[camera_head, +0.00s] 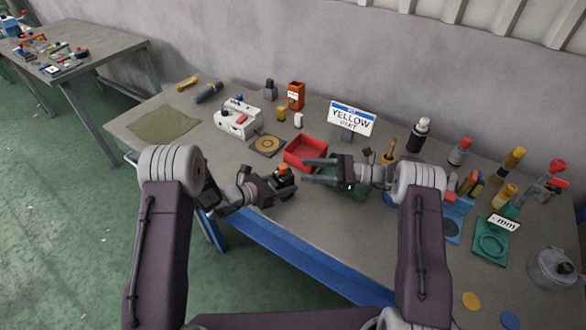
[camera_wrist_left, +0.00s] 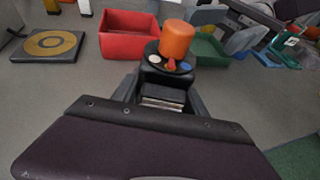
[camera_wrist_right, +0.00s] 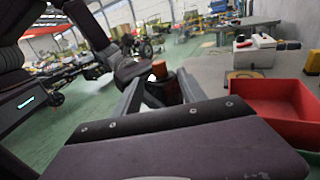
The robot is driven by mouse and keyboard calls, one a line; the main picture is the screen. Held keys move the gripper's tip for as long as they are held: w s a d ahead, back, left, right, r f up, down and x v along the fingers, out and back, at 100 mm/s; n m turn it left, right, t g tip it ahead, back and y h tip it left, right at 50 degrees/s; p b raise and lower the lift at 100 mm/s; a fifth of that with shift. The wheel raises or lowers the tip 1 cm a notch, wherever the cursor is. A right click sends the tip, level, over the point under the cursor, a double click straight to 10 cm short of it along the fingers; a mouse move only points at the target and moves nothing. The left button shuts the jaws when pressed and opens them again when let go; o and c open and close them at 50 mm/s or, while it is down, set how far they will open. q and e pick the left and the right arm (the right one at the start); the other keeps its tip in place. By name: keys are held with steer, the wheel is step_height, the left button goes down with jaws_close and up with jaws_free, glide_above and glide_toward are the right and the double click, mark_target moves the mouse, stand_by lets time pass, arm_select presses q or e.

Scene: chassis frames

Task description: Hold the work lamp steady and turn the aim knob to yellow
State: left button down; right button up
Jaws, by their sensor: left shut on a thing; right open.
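The work lamp has a black body (camera_head: 284,183) with an orange aim knob (camera_head: 283,169) on top. I see no yellow mark; the knob's far side is hidden. My left gripper (camera_wrist_left: 163,92) is shut on the black body, below the knob. My right gripper (camera_head: 307,170) is open and empty, just right of the knob, its fingers pointing at it. The knob also shows in the right wrist view (camera_wrist_right: 159,68).
A sign reading YELLOW (camera_head: 351,119) stands at the back of the bench. A red bin (camera_head: 306,153) and a green tray (camera_head: 350,190) are close behind and beside my right gripper. Bottles and tools crowd the right side. The bench's front left is mostly clear.

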steer(key=shift+d, duration=0.35)
arm_select(q)
steer(key=c, duration=0.5)
jaws_free()
